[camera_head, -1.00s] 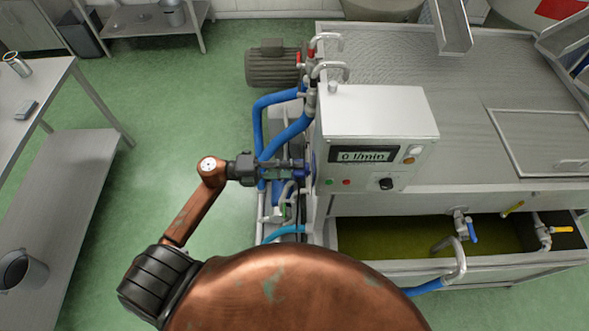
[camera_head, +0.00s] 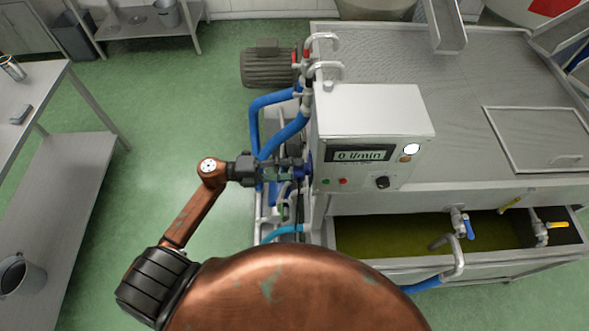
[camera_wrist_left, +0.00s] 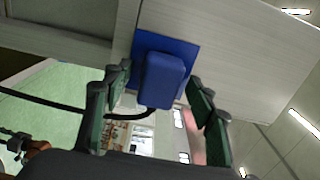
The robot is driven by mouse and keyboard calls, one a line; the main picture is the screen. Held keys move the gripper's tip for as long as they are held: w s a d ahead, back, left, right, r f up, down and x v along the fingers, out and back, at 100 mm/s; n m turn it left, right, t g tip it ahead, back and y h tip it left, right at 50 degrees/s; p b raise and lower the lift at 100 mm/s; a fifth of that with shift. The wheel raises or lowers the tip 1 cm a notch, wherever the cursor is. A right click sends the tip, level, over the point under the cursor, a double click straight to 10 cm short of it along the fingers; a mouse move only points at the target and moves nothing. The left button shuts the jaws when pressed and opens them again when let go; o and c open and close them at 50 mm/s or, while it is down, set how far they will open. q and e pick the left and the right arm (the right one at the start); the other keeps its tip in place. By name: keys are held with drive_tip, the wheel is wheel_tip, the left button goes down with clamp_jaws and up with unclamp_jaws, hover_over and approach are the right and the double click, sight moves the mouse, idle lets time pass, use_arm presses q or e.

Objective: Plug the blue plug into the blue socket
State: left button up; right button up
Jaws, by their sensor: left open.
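The blue plug (camera_wrist_left: 163,82) is a rounded block in the left wrist view. It sits against the blue socket (camera_wrist_left: 187,48), a square plate on a grey metal wall, and covers most of its face. A black cable (camera_wrist_left: 128,114) runs from the plug's lower end to the left. My left gripper (camera_wrist_left: 160,74) is open, with one dark green finger on each side of the plug and gaps beside it. In the head view my left gripper (camera_head: 289,170) is at the left side of the white control box, and the plug is hard to make out. My right gripper is not visible.
The white control box (camera_head: 374,110) has a "0 l/min" display (camera_head: 359,155), a knob and a bright white lamp (camera_head: 411,149). Blue hoses (camera_head: 256,125) and a motor (camera_head: 270,65) lie behind my gripper. A steel table (camera_head: 65,185) stands left, with clear green floor between.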

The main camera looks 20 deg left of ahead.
use_arm(q)
drive_tip(key=shift+s+a, duration=0.1)
drive_tip(key=shift+a, duration=0.05)
drive_tip(key=v, duration=1.1)
drive_tip(key=shift+a, duration=0.35)
drive_tip(key=shift+s, duration=0.1)
